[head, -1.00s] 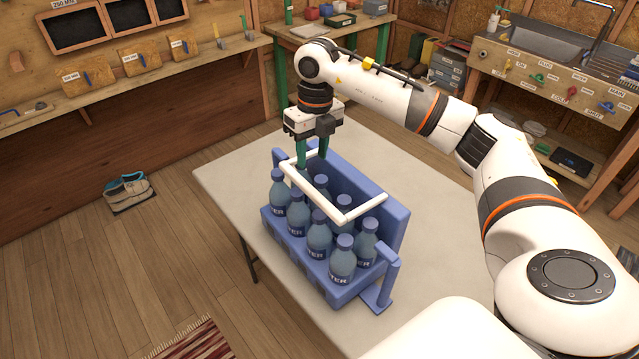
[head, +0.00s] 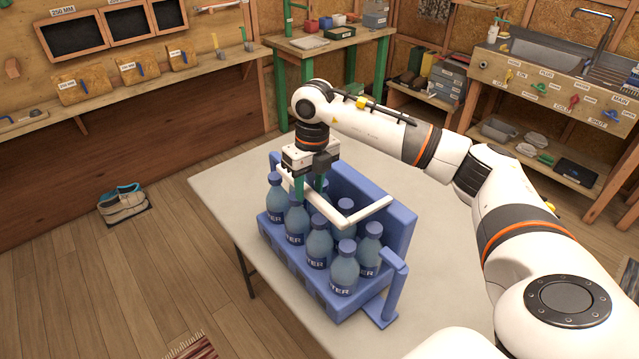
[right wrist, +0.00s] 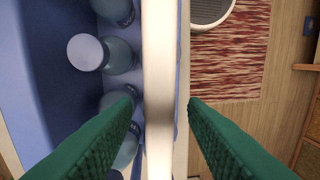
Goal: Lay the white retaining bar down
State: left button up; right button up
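The white retaining bar (head: 365,211) is a squared frame, raised at about the height of the bottle caps, over a blue crate (head: 385,240). Several blue water bottles (head: 318,243) stand upright in the crate. My right gripper (head: 311,190) points down at the bar's left part, its green fingers partly hidden by the bar and bottles. In the right wrist view, the bar (right wrist: 158,80) runs between the two green fingers, with a gap on each side. The fingers are open around it and do not appear to touch it. My left gripper is out of view.
The crate stands on a pale table (head: 225,185) with free room to its left and behind it. A blue post (head: 392,290) rises at the crate's near right corner. Shoes (head: 123,204) lie on the floor; a sink bench (head: 550,75) is at the back right.

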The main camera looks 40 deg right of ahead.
jog(key=c, duration=0.7)
jog(key=shift+a+f+h, duration=0.15)
jog(key=shift+f+h, duration=0.25)
jog(key=shift+f, duration=0.15)
jog(key=o, duration=0.9)
jog(key=shift+c, duration=0.2)
notch_tip(320, 180, up, 12)
jog(key=b, duration=0.1)
jog(key=shift+b, duration=0.3)
jog(key=shift+f, duration=0.1)
